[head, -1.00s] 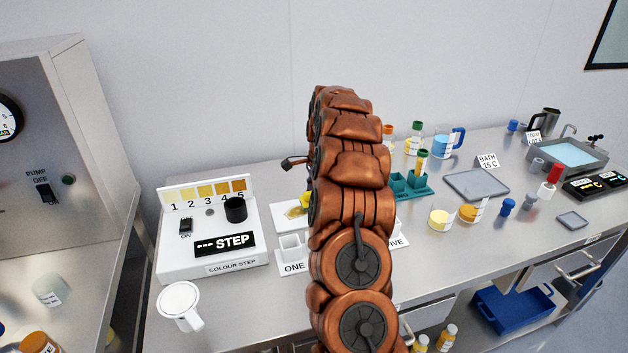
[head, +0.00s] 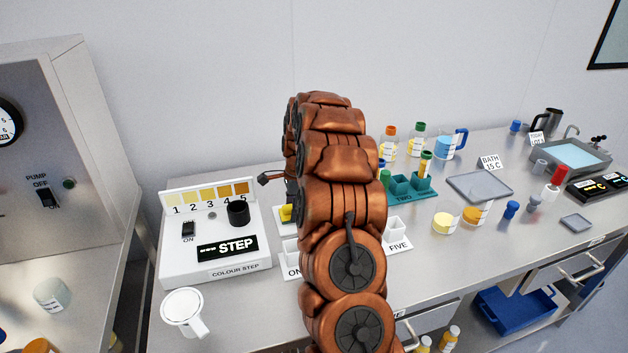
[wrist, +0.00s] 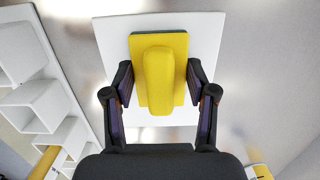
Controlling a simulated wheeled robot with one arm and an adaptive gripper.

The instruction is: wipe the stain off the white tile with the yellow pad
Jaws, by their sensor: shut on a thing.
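The yellow pad (wrist: 160,77) is a flat block with a raised yellow grip and a dark edge at its far side. No stain shows on the visible tile, and the part beneath the pad is hidden. In the head view my arm covers most of the tile (head: 281,228), and only a bit of the yellow pad (head: 286,214) shows.
The colour step box (head: 215,250) stands left of the tile. White open bins (wrist: 45,100) are close on the left in the wrist view. A teal rack (head: 410,188) and bottles stand right of my arm. A white mug (head: 182,308) is at the front left.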

